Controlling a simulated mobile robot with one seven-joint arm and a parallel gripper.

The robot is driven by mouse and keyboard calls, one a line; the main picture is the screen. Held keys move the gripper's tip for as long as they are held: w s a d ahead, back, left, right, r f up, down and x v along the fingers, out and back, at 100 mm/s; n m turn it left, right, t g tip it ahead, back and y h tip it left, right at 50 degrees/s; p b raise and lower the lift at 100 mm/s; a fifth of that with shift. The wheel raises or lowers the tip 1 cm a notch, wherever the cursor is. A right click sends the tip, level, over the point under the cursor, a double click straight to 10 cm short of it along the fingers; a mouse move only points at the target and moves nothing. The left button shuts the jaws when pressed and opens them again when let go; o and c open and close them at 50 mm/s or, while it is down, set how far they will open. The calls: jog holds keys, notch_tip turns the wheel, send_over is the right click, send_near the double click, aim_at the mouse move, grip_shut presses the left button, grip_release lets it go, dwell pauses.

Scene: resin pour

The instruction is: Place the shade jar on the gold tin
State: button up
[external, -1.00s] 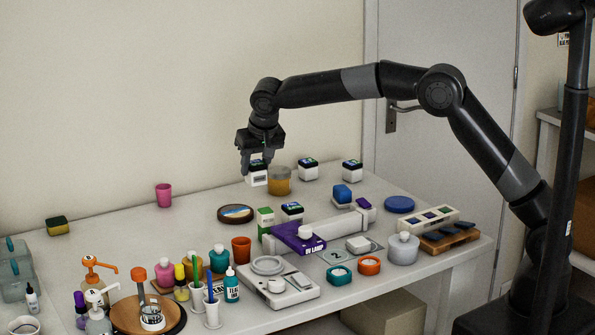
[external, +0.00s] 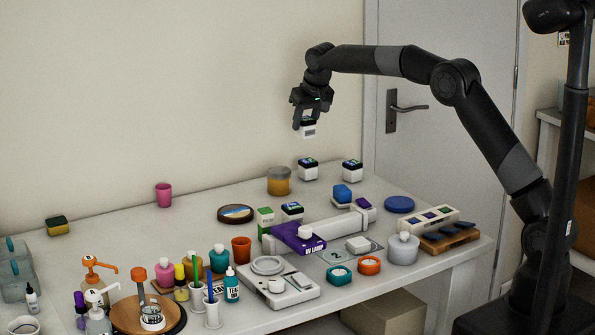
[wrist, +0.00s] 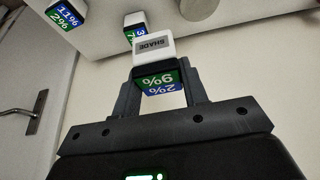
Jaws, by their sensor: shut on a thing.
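My gripper (external: 308,119) is shut on the shade jar (external: 308,131), a small white square jar with a dark lid. It holds the jar high above the back of the table, clear of everything. In the wrist view the jar (wrist: 153,47) sits between the fingers, with "SHADE" on its label and a green and blue percent panel on its lid. The gold tin (external: 279,185), a round amber tin with a grey top, stands on the table below and left of the jar. Nothing is on its top.
Two similar white jars, one (external: 308,173) nearest the tin and another (external: 352,174), stand right of it. A pink cup (external: 163,195) and round coaster (external: 235,214) are to the left. Bottles, a scale (external: 292,293) and tools crowd the front. The wall is close behind.

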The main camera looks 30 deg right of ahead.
jog(key=a+f, duration=0.1)
jog(key=a, duration=0.1)
jog(key=w+a+f, duration=0.1)
jog(key=a+f, duration=0.1)
jog(key=a, duration=0.1)
jog(key=a+f, duration=0.1)
jog(key=a, duration=0.1)
jog(key=shift+w+a+f, duration=0.15)
jog(key=shift+w+f, duration=0.1)
jog(key=shift+w, duration=0.1)
jog(key=shift+a+f, duration=0.15)
jog(key=shift+f, duration=1.9)
jog(key=shift+f, duration=0.15)
jog(key=o, duration=1)
